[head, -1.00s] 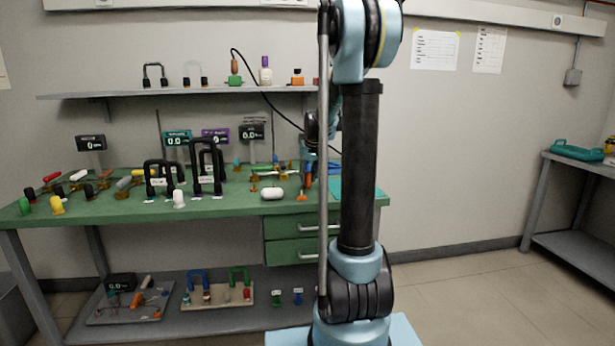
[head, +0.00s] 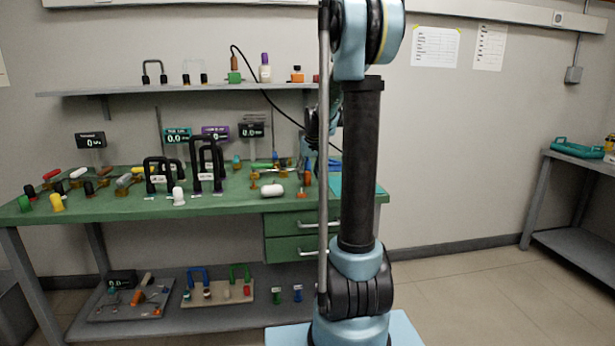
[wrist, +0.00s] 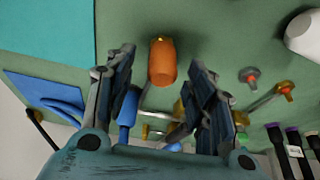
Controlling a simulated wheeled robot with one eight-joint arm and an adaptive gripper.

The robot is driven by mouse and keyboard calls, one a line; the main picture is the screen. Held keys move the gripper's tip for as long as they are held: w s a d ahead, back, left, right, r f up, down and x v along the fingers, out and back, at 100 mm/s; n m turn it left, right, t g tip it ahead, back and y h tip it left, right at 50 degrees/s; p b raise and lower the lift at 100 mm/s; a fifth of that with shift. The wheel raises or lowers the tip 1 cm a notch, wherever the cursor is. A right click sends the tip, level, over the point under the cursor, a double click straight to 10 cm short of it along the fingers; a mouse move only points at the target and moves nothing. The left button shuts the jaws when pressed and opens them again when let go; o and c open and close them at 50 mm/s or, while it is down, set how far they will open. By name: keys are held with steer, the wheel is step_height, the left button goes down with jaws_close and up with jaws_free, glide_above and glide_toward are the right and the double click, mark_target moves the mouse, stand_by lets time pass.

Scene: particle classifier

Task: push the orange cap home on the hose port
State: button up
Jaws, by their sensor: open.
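In the wrist view, an orange cap (wrist: 162,65) shows between my gripper's fingers, over the green bench top. A small yellow-gold bit shows at its upper end; I cannot tell whether that is the hose port or how far the cap is seated. My gripper (wrist: 161,58) is open, one finger on each side of the cap, with visible gaps. My gripper there is mostly hidden behind my arm.
A white rounded object (wrist: 303,38) lies to the right in the wrist view, with brass fittings (wrist: 262,98) below it. A blue handle (wrist: 128,108) is near the left finger. A teal mat (wrist: 45,35) is at upper left. Black-handled stands (head: 207,160) rise left on the bench.

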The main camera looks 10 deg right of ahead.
steer(key=v, duration=1)
steer(key=shift+r, duration=0.25)
steer(key=shift+s, duration=0.1)
steer(key=s+f, duration=0.6)
steer(key=s, duration=0.7)
steer(key=s+f+g, duration=0.1)
steer(key=s+f, duration=0.6)
steer(key=s, duration=0.6)
steer(key=s+f+g, duration=0.1)
steer(key=s+f, duration=0.6)
steer(key=s, duration=0.6)
steer(key=shift+s+a+f+m+h, duration=0.2)
steer(key=shift+s+a+m+h, duration=0.1)
steer(key=shift+a+m, duration=0.1)
steer(key=shift+w, duration=0.1)
steer(key=shift+w+f, duration=0.2)
steer(key=shift+w, duration=0.25)
